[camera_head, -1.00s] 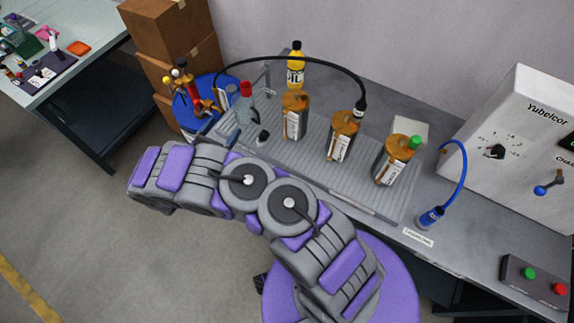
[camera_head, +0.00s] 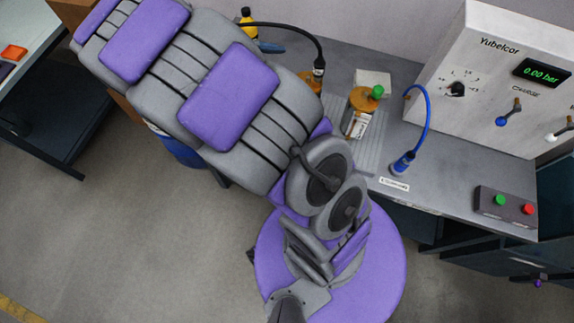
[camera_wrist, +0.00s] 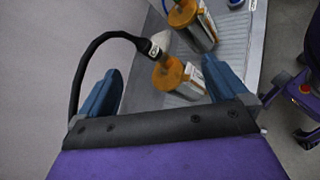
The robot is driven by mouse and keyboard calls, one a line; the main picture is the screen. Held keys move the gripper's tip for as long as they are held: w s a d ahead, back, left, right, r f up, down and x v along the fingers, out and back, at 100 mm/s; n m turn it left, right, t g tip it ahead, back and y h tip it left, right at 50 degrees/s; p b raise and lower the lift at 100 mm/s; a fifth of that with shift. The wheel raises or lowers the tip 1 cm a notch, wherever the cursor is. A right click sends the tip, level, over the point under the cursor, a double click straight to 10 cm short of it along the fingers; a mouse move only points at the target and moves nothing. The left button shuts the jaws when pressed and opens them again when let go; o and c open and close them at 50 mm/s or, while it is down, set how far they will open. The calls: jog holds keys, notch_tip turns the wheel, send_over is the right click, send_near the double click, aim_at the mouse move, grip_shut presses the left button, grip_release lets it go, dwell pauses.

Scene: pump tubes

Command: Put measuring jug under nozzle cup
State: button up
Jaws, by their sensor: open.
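I cannot pick out a measuring jug in either view now; my arm hides much of the bench in the head view. A blue nozzle cup (camera_head: 403,163) hangs at the end of a blue hose (camera_head: 427,115) near the bench front, behind a small label. My gripper (camera_wrist: 161,68) is open in the wrist view, with nothing held. An orange-topped canister (camera_wrist: 175,78) and a black hose's end fitting (camera_wrist: 154,48) show beyond and between its fingers. In the head view the gripper is mostly hidden behind my arm.
Another orange-topped canister (camera_head: 362,101) with a green cap stands on the ribbed tray (camera_head: 376,146). A white control panel (camera_head: 505,75) stands to the right, with a button box (camera_head: 505,205) in front. A yellow bottle (camera_head: 247,22) shows at the back.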

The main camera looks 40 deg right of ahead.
jog(key=s+a+r+m+y, duration=0.2)
jog(key=s+m+y, duration=0.35)
jog(key=s, duration=0.75)
jog(key=s+a+r+m+t+y, duration=0.1)
jog(key=s+a+m+y, duration=0.2)
jog(key=s+a+y, duration=0.4)
jog(key=s+a, duration=0.3)
jog(key=shift+s+t, duration=0.15)
jog(key=shift+t, duration=0.15)
jog(key=shift+a, duration=0.15)
